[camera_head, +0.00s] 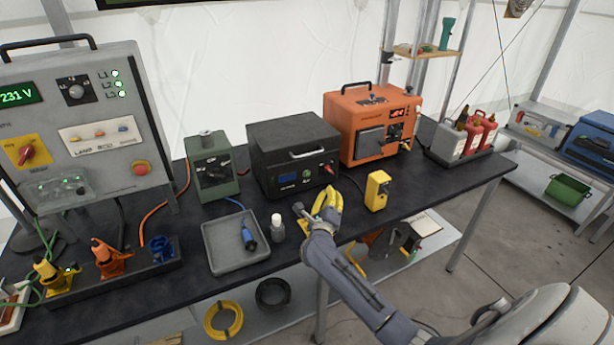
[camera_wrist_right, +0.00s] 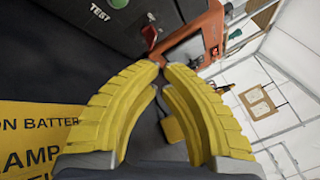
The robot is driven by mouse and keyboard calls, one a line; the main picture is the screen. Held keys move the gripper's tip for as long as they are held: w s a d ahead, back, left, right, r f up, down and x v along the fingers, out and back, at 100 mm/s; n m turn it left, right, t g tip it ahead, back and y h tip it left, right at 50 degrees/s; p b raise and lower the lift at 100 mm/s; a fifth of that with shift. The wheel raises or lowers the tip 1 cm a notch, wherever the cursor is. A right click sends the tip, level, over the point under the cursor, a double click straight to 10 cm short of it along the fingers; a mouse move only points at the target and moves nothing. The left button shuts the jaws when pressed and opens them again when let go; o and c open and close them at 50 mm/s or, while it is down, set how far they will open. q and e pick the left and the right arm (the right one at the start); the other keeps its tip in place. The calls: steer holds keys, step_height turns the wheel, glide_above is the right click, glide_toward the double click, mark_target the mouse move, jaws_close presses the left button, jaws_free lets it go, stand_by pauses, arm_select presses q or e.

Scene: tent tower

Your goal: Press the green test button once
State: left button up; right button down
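The green test button (camera_wrist_right: 118,3) is at the top edge of the right wrist view, partly cut off, above a white TEST label on the dark box's front. In the head view that black box (camera_head: 292,138) stands mid-table with a small blue display; the button is too small there to make out clearly. My right gripper (camera_head: 333,193) is in front of the box's lower right, apart from the button. In the right wrist view its yellow fingers (camera_wrist_right: 163,64) come together at the tips with nothing between them. My left gripper is out of view.
An orange unit (camera_head: 372,125) stands right of the box, a green device (camera_head: 212,167) left. A small yellow device (camera_head: 377,190) is right of my gripper. A white-capped bottle (camera_head: 277,226) and grey tray (camera_head: 234,262) are to its left. A yellow label (camera_wrist_right: 35,135) lies below.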

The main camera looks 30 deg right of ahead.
mark_target(307, 175)
steer(key=shift+w, duration=0.15)
steer(key=shift+w+d, duration=0.15)
steer(key=shift+w, duration=2)
steer(key=shift+w+d, duration=0.15)
steer(key=shift+w, duration=1.95)
steer(key=c, duration=2.1)
jaws_free()
jaws_close()
steer(key=shift+w, duration=0.2)
steer(key=shift+w, duration=0.25)
